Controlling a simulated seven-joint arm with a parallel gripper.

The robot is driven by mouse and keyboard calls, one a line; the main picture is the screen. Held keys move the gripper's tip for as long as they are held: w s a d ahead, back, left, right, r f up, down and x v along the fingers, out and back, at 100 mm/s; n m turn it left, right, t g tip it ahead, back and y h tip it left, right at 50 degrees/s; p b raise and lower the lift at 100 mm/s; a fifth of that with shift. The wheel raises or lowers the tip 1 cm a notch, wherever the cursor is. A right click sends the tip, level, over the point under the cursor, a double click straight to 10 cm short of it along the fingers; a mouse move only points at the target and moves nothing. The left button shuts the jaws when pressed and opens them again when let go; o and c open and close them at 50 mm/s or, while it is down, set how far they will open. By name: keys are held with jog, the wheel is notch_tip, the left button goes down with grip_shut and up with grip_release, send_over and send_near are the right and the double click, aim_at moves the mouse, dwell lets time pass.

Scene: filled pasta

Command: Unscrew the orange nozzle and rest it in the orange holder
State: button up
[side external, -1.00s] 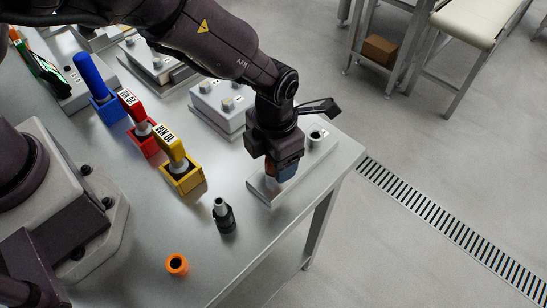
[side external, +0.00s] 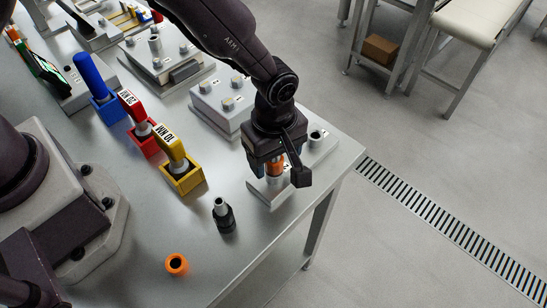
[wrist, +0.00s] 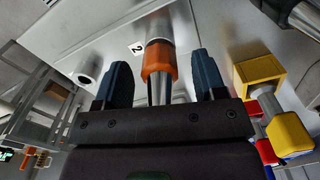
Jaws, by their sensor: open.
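The orange nozzle (side external: 277,167) sits upright on a metal post at the mounting plate (side external: 266,195) near the table's right edge. In the wrist view the nozzle (wrist: 158,62) shows an orange collar with a metal part toward me, beside a label "2". My gripper (side external: 273,171) is over it, pointing down. Its two blue fingers are open, one on each side of the nozzle, with visible gaps in the wrist view (wrist: 160,75). The orange holder (side external: 176,264) is a short ring-shaped cup standing at the table's front, with a dark, empty-looking opening.
A black nozzle-like piece with a metal tip (side external: 223,215) stands between plate and holder. Yellow (side external: 184,180), red (side external: 146,142) and blue (side external: 109,110) holders with tools stand left. A grey block with studs (side external: 222,103) is behind. The table's right edge is close.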

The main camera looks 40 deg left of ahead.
jog(key=m, duration=0.7)
jog(key=shift+m, duration=0.4)
jog(key=m, duration=0.3)
jog(key=shift+m, duration=0.4)
jog(key=m, duration=0.3)
jog(key=shift+m, duration=0.3)
jog(key=shift+c, duration=0.2)
